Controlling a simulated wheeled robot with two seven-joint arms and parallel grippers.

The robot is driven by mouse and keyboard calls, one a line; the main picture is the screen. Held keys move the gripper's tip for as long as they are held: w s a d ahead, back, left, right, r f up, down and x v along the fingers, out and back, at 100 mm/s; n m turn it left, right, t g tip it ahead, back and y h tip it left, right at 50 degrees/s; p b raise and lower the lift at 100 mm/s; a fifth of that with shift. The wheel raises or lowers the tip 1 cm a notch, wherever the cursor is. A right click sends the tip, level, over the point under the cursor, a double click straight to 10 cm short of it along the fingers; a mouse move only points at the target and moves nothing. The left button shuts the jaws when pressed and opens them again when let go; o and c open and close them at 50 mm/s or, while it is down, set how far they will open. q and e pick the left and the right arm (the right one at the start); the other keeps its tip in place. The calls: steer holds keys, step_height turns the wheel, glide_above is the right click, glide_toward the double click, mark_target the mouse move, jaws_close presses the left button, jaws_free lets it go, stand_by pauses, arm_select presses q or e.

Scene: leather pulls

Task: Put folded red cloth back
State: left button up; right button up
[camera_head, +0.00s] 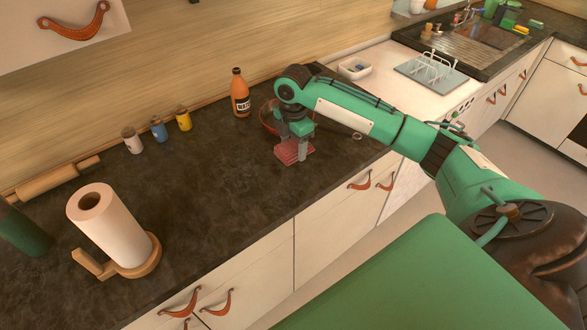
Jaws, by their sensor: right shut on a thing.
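The folded red cloth (290,152) is at the dark countertop (215,180), near its front edge. My right gripper (297,146) points down over the cloth, with its fingers at the cloth's right part, shut on it. I cannot tell whether the cloth rests on the counter or is just above it. A reddish bowl (269,118) stands right behind the gripper and is partly hidden by my right arm. My left gripper is not in view.
An orange bottle (240,95) stands left of the bowl. Several small jars (158,130) line the back. A paper towel roll (105,227) on a wooden holder and a rolling pin (55,180) are at left. The middle counter is clear.

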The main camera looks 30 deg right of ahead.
steer(key=p, duration=0.1)
glide_above(294, 179)
step_height(294, 179, down, 7)
steer(key=shift+w+r, duration=0.1)
steer(key=shift+w, duration=0.05)
step_height(294, 179, down, 4)
steer(key=shift+f+p, duration=0.1)
steer(key=shift+p, duration=0.5)
steer(key=shift+f, duration=0.15)
steer(key=o, duration=0.9)
steer(key=shift+o, duration=0.2)
step_height(294, 179, up, 12)
steer(key=b, duration=0.2)
steer(key=shift+b, duration=0.35)
